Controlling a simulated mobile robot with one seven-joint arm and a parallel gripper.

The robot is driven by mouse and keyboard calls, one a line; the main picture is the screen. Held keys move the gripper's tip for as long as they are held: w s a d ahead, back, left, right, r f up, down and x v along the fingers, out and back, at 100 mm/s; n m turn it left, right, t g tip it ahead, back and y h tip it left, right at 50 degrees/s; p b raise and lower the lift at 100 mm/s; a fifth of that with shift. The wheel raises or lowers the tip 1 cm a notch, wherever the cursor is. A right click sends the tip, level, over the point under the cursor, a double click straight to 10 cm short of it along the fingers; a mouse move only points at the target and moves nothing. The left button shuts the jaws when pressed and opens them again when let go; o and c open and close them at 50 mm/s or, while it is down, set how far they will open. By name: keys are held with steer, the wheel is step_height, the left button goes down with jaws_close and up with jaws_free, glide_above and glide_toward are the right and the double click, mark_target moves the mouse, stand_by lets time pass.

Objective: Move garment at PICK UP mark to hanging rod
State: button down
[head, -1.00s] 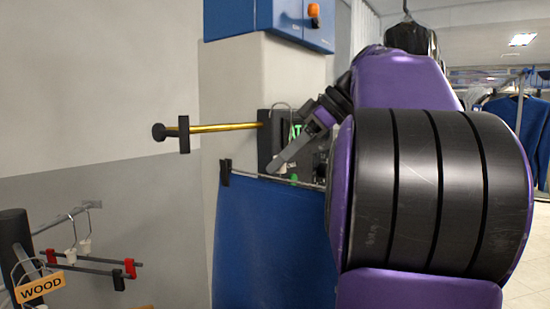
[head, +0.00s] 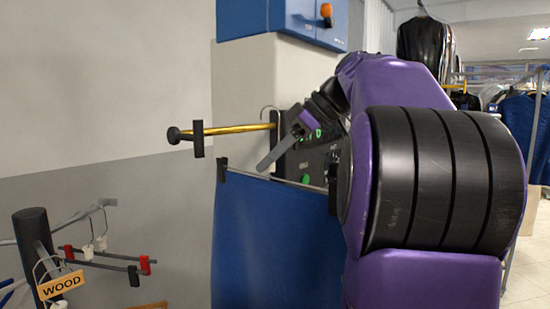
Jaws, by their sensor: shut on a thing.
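A blue garment (head: 268,245) hangs from a clip hanger, with a black clip (head: 222,171) at its upper left corner and another (head: 333,183) at the right. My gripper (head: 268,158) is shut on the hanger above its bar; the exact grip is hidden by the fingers. The hanger's thin hook (head: 268,109) shows just above the right part of the brass hanging rod (head: 235,129). I cannot tell whether the hook touches or goes around the rod. The rod has black stops near its left end. No PICK UP mark is visible.
A dark panel with green lights (head: 318,155) is on the pillar behind my gripper, below a blue cabinet (head: 290,18). A hanger stand with a WOOD tag (head: 60,285) is lower left. Dark and blue garments hang at far right. My arm covers the right centre.

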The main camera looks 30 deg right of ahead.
mark_target(246, 178)
steer(key=shift+w+r, duration=0.1)
stand_by(0.4)
steer(key=shift+w+a+p, duration=0.15)
steer(key=shift+w+p, duration=0.25)
steer(key=shift+p, duration=0.3)
steer(key=shift+n, duration=0.3)
steer(key=shift+w, duration=0.1)
steer(key=shift+w+a+p, duration=0.25)
steer(key=shift+w+a, duration=0.1)
steer(key=shift+w, duration=0.55)
steer(key=shift+w+a+p, duration=0.2)
steer(key=shift+w+a, duration=0.15)
steer(key=shift+w, duration=0.6)
steer(key=shift+w+a+p, duration=0.25)
steer(key=shift+w+a, duration=0.1)
steer(key=shift+w, duration=0.55)
steer(key=shift+f+b, duration=1.45)
steer(key=shift+f, duration=0.2)
steer(key=shift+f, duration=0.15)
